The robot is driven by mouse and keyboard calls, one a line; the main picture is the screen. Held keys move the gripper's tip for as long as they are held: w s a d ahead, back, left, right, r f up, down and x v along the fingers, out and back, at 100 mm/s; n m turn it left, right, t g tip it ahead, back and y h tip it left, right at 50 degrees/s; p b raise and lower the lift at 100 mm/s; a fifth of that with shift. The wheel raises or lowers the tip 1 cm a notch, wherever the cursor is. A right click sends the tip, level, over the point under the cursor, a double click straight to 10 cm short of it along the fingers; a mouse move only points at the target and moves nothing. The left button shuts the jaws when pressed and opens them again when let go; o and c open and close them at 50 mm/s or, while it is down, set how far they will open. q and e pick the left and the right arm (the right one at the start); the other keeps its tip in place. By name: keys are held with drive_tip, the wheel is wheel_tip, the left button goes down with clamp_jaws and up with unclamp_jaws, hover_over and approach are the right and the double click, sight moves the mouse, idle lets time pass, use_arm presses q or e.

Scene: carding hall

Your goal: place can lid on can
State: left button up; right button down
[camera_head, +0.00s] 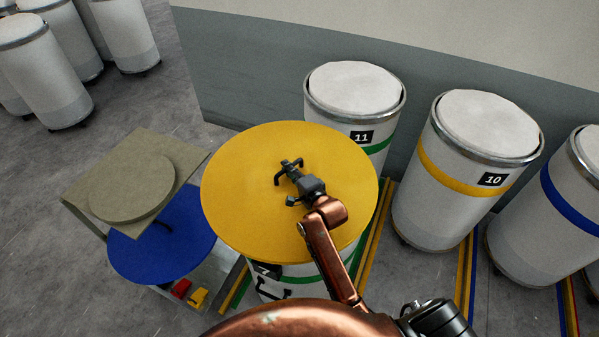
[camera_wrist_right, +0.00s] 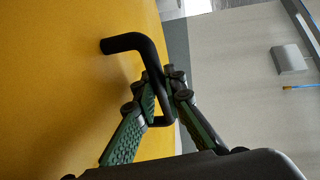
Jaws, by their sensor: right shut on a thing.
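The yellow can lid (camera_head: 235,185) is a large round disc with a black bent handle (camera_wrist_right: 128,42). My right gripper (camera_head: 289,173) is shut on that handle at the middle of the lid; both fingers close on it in the right wrist view (camera_wrist_right: 168,85). The lid is over a white can (camera_head: 305,282) with a green band and a dark number label, partly hidden. The lid covers the can's top, so I cannot tell whether they touch. My left gripper is not in view.
Can 11 (camera_head: 355,93) with a green band stands just behind the lid, can 10 (camera_head: 470,175) with a yellow band to the right, and a blue-banded can (camera_head: 540,240) beyond. On the left, a blue lid (camera_head: 135,262) lies below a beige board (camera_head: 185,150). A grey wall runs behind.

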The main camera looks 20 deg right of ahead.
drive_tip(key=w+d+f, duration=0.2)
drive_tip(key=d, duration=0.1)
drive_tip(key=w+d+f, duration=0.1)
drive_tip(key=w+d, duration=0.1)
drive_tip(key=shift+w, duration=0.1)
use_arm(q)
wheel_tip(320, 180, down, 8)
drive_tip(key=b, duration=0.8)
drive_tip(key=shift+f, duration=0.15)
use_arm(e)
drive_tip(key=w+d+f, duration=0.2)
drive_tip(key=d+f, duration=0.1)
drive_tip(key=f, duration=0.5)
drive_tip(key=shift+w, duration=0.25)
drive_tip(key=shift+d, duration=0.1)
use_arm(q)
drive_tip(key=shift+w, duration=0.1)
use_arm(e)
drive_tip(key=shift+f, duration=0.2)
drive_tip(key=c, duration=2.4)
unclamp_jaws()
drive_tip(key=shift+f, duration=0.15)
drive_tip(key=o, duration=0.4)
